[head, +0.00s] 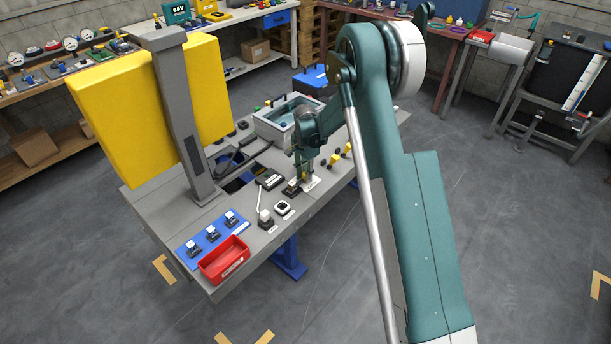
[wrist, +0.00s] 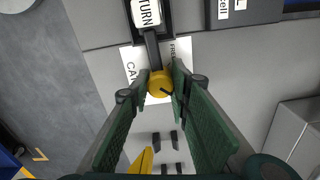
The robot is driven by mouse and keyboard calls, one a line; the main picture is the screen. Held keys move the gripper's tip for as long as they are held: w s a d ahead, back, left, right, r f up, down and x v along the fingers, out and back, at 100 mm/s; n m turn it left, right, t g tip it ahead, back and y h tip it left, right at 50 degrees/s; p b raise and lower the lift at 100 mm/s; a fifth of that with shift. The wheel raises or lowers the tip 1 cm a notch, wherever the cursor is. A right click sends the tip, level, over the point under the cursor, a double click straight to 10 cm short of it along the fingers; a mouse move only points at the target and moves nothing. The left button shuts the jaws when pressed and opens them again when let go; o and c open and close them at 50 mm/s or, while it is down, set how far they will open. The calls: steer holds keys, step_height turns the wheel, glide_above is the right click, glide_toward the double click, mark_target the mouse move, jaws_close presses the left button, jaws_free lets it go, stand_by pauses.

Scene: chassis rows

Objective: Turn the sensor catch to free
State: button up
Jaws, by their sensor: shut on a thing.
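The sensor catch shows in the wrist view as a dark lever with a round yellow knob (wrist: 160,83). Its arm runs up to a dark block with a white label reading "RETURN" (wrist: 145,12). A white plate (wrist: 127,55) beneath is marked "CA…", partly hidden, on the left and "FREE" on the right. The lever points down the picture between the two words, tilted slightly. My gripper (wrist: 161,85) is shut on the yellow knob, one green finger on each side. In the head view my gripper (head: 304,179) is low over the bench beside the white plate (head: 312,184); the knob is hidden there.
On the grey bench, a red bin (head: 224,262) and a blue strip with several small switches (head: 212,233) stand front left. A grey tub (head: 268,125) stands behind my gripper. A grey post (head: 190,130) with yellow panels rises at left. Small yellow-and-black parts (head: 336,159) lie to the right.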

steer(key=n, duration=0.5)
steer(key=shift+n, duration=0.3)
steer(key=n, duration=0.5)
steer(key=shift+n+b, duration=0.3)
steer(key=n, duration=0.6)
steer(key=o, duration=0.9)
steer(key=shift+r, duration=0.15)
